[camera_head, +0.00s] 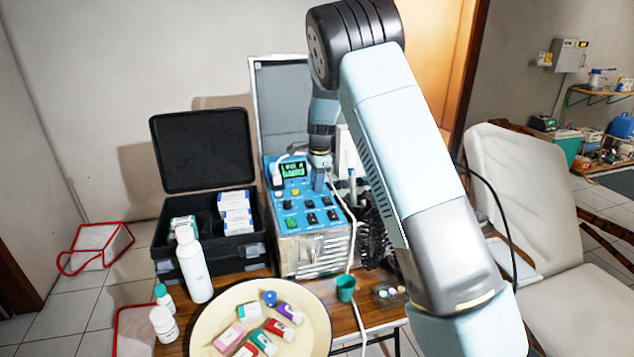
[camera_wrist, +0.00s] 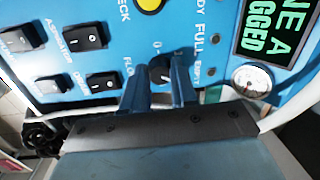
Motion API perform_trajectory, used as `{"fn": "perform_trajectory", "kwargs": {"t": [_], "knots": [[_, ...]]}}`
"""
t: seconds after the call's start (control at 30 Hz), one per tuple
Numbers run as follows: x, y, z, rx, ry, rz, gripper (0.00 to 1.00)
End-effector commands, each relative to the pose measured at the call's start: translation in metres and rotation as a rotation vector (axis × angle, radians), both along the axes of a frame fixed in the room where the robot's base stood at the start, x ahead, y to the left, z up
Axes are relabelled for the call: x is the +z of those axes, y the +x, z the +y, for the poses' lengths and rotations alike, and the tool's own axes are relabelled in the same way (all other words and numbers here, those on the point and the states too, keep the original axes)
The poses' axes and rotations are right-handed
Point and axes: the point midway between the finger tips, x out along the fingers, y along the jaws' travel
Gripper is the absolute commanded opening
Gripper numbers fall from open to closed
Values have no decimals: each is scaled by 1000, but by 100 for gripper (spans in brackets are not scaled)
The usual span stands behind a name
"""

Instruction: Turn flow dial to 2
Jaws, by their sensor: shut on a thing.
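The blue control panel (camera_head: 300,222) of the dental unit faces up in the head view and fills most of the wrist view (camera_wrist: 110,20). The flow dial (camera_wrist: 160,73) is dark and round, beside a partly covered "FLO" label. My gripper (camera_wrist: 155,80) is shut on this dial, with one blue finger on each side of it. The fingers cover part of the dial and its scale, so I cannot tell its setting. In the head view my gripper (camera_head: 319,163) reaches down to the panel's right side, and the dial is not clear there.
Several black rocker switches (camera_wrist: 84,37), a yellow button (camera_wrist: 150,4), a gauge (camera_wrist: 251,80) and a green-lettered display (camera_wrist: 272,28) surround the dial. An open black case (camera_head: 235,226) stands left of the unit. A white cable (camera_head: 351,235) runs down beside it. A cream tray (camera_head: 215,310) is in front.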

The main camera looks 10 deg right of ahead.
Motion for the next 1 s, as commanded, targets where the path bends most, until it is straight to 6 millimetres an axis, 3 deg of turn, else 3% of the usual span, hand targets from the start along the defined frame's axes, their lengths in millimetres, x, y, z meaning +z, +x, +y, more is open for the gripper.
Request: {"fn": "perform_trajectory", "kwargs": {"t": [0.47,0.5,0.73,1.0], "knots": [[1,1,1,-14,2,-4,0],[1,1,1,-13,2,-4,30],[1,1,1,-14,1,-2,52],[1,0,0,-14,1,-1,53]]}}
